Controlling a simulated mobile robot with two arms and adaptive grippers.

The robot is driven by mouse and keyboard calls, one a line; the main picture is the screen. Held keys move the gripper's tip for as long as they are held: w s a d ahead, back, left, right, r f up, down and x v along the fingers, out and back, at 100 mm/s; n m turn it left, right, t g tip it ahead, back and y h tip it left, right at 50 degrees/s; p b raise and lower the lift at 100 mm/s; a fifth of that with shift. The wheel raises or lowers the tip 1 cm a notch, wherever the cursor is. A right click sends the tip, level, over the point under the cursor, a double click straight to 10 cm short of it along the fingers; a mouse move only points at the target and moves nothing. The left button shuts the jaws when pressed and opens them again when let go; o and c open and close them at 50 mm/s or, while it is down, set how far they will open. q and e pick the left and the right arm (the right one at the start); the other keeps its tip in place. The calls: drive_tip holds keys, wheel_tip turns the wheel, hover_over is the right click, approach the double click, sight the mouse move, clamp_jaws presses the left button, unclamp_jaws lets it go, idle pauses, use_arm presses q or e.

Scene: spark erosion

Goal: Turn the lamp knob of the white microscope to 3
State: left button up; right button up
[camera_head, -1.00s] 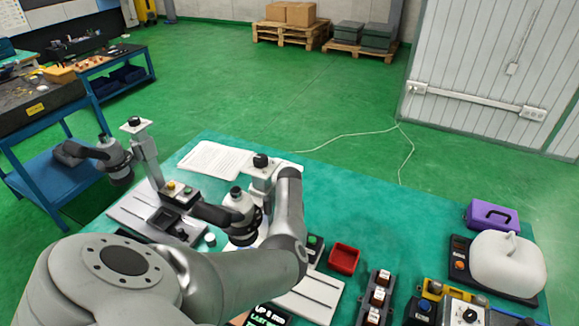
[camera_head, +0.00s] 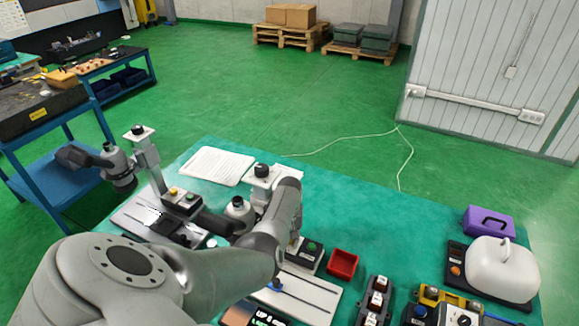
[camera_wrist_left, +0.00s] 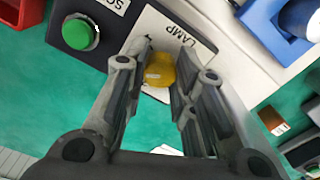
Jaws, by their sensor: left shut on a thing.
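The white microscope (camera_head: 313,290) stands on the green table, partly hidden behind my left arm. Its dark control box (camera_head: 307,253) has a green button. In the left wrist view the yellow lamp knob (camera_wrist_left: 160,69) sits beside the "LAMP" label and the green button (camera_wrist_left: 79,34). My left gripper (camera_wrist_left: 160,76) has its two fingers on either side of the knob and is shut on it. I cannot read the knob's setting. In the head view my arm hides the knob and the gripper. My right gripper is out of view.
A second microscope (camera_head: 148,165) with its own control box stands to the left. A red tray (camera_head: 343,264), a black switch block (camera_head: 375,302) and a covered device (camera_head: 500,268) stand to the right.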

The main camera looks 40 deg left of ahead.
use_arm(q)
drive_tip(key=shift+w+a+r, duration=0.15)
drive_tip(key=o, duration=1)
drive_tip(key=shift+c, duration=0.2)
drive_tip(key=shift+o, duration=0.5)
